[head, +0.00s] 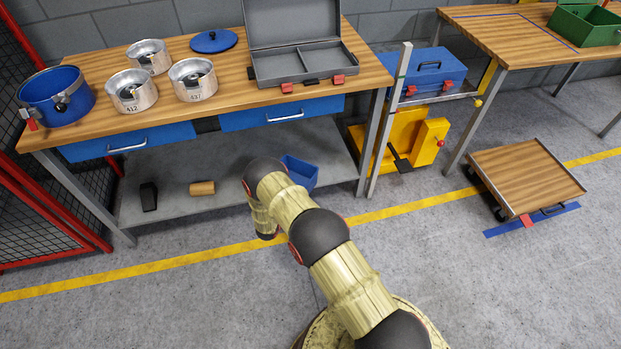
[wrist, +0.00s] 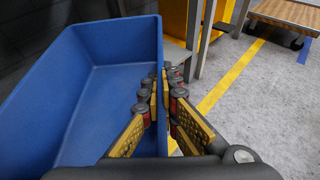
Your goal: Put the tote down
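The tote is an open blue bin (wrist: 112,80), seen from above and empty inside, filling the left half of the wrist view. My gripper (wrist: 164,82) is shut on the tote's right wall, with one finger inside the rim and one outside. In the head view the tote (head: 301,172) shows partly behind my arm, at the front edge of the workbench's lower shelf. The gripper itself is hidden there by the arm. I cannot tell whether the tote's bottom touches the shelf.
The grey lower shelf (head: 225,175) holds a dark block (head: 148,196) and a wooden cylinder (head: 202,188). The workbench (head: 240,87) above carries metal pots and an open grey case (head: 297,62). A yellow-framed stand (head: 405,135) is right of the tote. A wheeled dolly (head: 525,176) stands further right.

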